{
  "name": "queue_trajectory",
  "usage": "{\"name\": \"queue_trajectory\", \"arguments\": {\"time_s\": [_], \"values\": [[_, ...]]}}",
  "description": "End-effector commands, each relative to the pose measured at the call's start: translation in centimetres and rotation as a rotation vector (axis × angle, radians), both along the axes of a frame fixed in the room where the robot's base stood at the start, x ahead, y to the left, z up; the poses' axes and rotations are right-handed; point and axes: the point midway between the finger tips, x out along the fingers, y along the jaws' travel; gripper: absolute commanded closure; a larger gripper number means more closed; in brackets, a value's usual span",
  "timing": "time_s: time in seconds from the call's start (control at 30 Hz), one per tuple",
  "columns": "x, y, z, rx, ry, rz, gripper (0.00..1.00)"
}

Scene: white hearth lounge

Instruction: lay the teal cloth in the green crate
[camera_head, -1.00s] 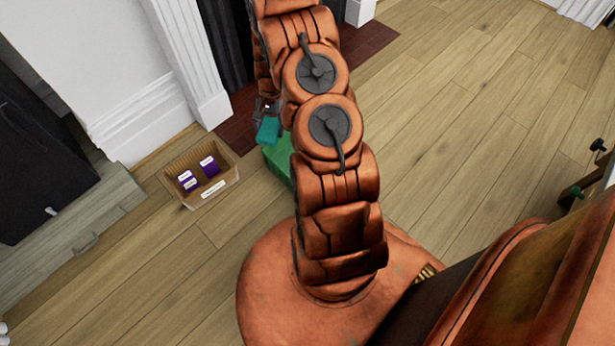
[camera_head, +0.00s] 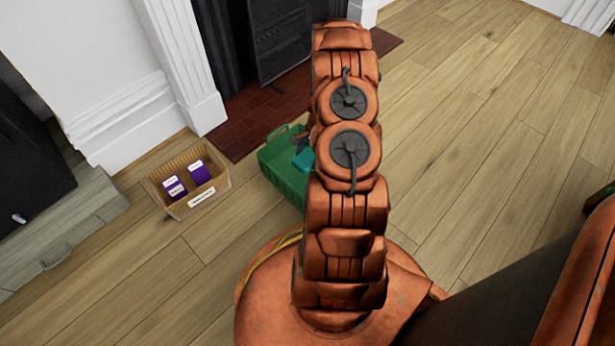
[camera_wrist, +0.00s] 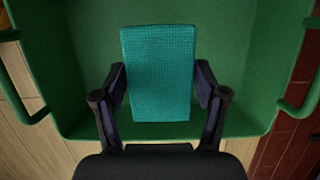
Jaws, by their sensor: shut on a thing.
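The teal cloth (camera_wrist: 158,75) is a flat folded rectangle between the two fingers of my gripper (camera_wrist: 160,88) in the wrist view. My gripper is shut on it. The green crate (camera_wrist: 85,110) lies behind and below the cloth in that view, its walls and side handles around it. In the head view the cloth (camera_head: 303,160) shows over the green crate (camera_head: 281,180), beside my arm. My arm hides the crate's right part and most of the gripper. I cannot tell whether the cloth touches the crate floor.
A tan basket (camera_head: 215,196) with purple labelled packets (camera_head: 200,173) stands left of the green crate on the wooden floor. The brick hearth (camera_head: 250,120) and dark fireplace (camera_head: 285,45) are behind. Open floor (camera_head: 480,130) lies to the right.

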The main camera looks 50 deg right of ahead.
Motion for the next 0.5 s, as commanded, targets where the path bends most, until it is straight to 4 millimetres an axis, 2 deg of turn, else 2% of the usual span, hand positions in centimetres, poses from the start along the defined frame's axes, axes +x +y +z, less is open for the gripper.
{"name": "queue_trajectory", "arguments": {"time_s": [0.2, 0.5], "values": [[-0.1, 0.0, -4.0, 0.001, 0.001, 0.0, 0.66], [-0.1, 0.1, -6.7, 0.002, 0.001, 0.002, 0.66]]}}
